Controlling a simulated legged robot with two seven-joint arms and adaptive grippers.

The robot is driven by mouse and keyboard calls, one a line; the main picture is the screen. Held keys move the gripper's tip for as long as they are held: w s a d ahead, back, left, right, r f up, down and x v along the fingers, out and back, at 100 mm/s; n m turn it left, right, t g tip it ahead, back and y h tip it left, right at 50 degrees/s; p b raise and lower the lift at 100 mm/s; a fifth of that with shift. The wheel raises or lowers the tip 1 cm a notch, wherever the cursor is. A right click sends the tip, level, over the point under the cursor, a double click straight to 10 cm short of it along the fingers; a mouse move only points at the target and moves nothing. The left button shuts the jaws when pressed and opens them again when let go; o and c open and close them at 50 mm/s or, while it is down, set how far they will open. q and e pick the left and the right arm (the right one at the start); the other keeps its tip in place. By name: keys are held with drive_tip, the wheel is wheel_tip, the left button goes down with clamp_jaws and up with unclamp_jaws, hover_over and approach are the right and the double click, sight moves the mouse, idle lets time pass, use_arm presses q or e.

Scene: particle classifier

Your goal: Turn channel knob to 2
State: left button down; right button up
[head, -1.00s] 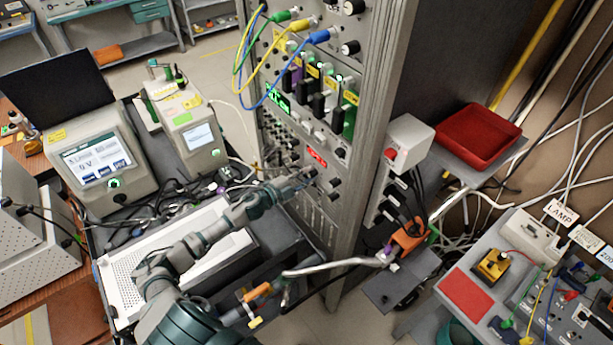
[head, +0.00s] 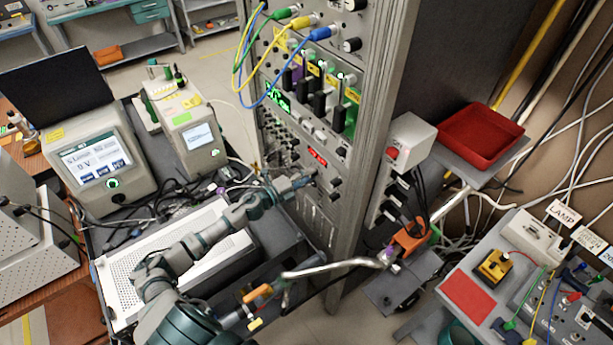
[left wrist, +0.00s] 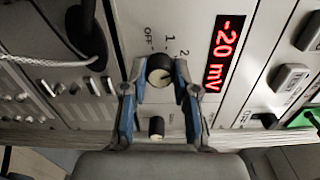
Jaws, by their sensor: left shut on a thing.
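The channel knob (left wrist: 160,70) is a dark round knob with a pale front on the grey rack panel, in the left wrist view. The labels OFF, 1 and 2 are printed around its far side. My left gripper (left wrist: 160,74) has its two blue-sided fingers on either side of the knob and is shut on it. I cannot clearly tell which label the knob points at. A red display (left wrist: 221,54) beside it reads -20 mV. In the head view my left gripper (head: 306,178) reaches the rack below the red display (head: 317,157) and hides the knob.
A second small knob (left wrist: 156,127) sits just below, between the fingers. A black cable plug (left wrist: 86,35) is at the left. In the head view, a cluttered cart (head: 120,290) stands before the rack (head: 350,200), and a bent metal rod (head: 330,267) lies right of my arm.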

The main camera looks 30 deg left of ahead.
use_arm(q)
drive_tip(key=shift+d+f, duration=0.1)
drive_tip(key=shift+f, duration=0.05)
drive_tip(key=c, duration=0.9)
unclamp_jaws()
drive_tip(key=v, duration=1.1)
drive_tip(key=shift+s, duration=0.35)
drive_tip(key=shift+a, duration=0.2)
drive_tip(key=shift+f, duration=0.1)
